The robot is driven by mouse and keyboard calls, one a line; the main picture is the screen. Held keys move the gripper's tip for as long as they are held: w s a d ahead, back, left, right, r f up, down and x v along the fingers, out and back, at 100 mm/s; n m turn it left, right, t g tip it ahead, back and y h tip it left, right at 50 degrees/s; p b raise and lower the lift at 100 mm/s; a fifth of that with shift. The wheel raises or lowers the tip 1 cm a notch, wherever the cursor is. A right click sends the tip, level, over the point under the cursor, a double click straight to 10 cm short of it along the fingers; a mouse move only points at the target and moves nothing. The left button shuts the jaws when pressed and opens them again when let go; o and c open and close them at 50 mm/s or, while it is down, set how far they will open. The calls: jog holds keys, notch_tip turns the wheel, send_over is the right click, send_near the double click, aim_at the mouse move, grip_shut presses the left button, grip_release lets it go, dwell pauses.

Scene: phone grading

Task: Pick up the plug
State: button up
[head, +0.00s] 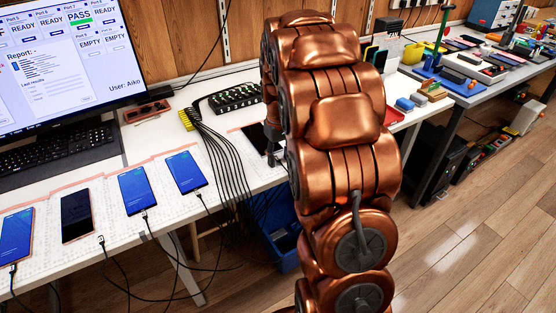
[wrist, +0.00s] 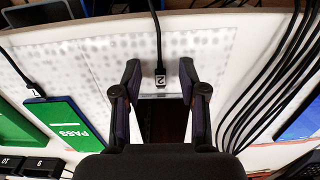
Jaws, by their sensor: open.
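In the wrist view a black plug (wrist: 160,77) marked "2" lies on the white mat, with its cable running to the top edge. My gripper (wrist: 159,68) is open, with one finger on each side of the plug and a gap at both sides. A dark phone (wrist: 162,125) lies just below the plug, partly covered by my gripper. I cannot tell whether the plug sits in the phone. In the head view my gripper (head: 274,152) is beside the dark phone (head: 254,137), mostly behind my arm; the plug is not discernible there.
A green "PASS" phone (wrist: 64,118) with its own plug (wrist: 34,90) lies left in the wrist view. Several black cables (wrist: 270,85) run close on the right. In the head view, several phones line the bench left of a cable bundle (head: 215,145). A monitor (head: 60,60) stands behind.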

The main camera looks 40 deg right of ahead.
jog(key=shift+f, duration=0.1)
jog(key=shift+c, duration=0.2)
grip_shut()
dwell(0.4)
